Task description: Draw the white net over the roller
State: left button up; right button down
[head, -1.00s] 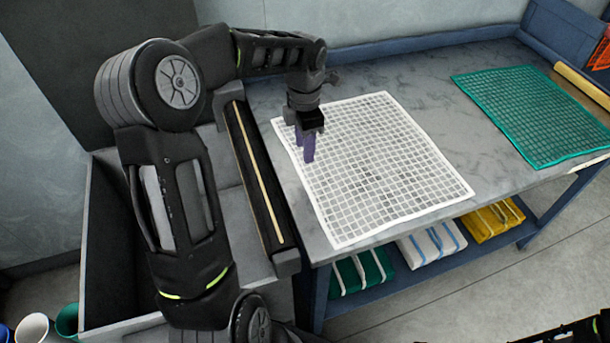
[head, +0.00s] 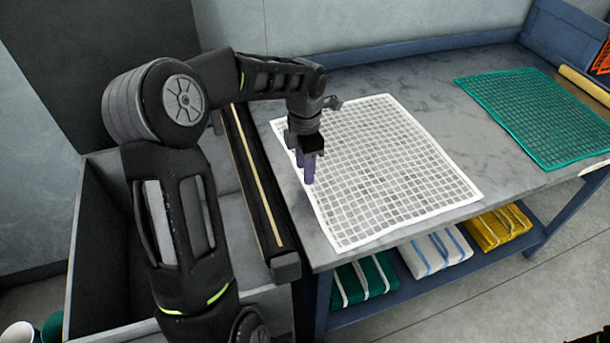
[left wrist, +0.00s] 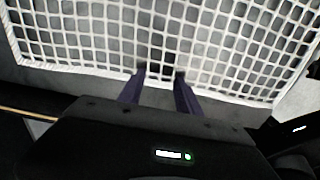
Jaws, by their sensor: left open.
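The white net (head: 390,170) lies flat on the grey marbled table top, its left edge a short way from the black roller (head: 256,190) along the table's left end. The roller carries a pale lengthwise strip. My left gripper (head: 306,180), with purple fingers, points down over the net's left edge. In the left wrist view the two fingers (left wrist: 160,75) are apart, with their tips at the net's white border (left wrist: 100,72). I cannot tell whether they touch it.
A green net (head: 540,115) lies at the table's right, beside a tan roll (head: 585,85). A grey open bin (head: 110,250) stands left of the roller. Folded green, white and yellow nets (head: 497,226) sit on the shelf below. Bare table separates the two nets.

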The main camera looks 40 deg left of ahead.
pick_arm(q)
jog(key=shift+s+f, duration=0.1)
jog(key=shift+f, duration=0.05)
grip_shut()
dwell(0.9)
notch_tip(320, 180, up, 7)
jog(key=p, duration=0.4)
jog(key=shift+f+b, duration=0.45)
jog(key=shift+f, duration=0.05)
jog(key=shift+r, duration=0.1)
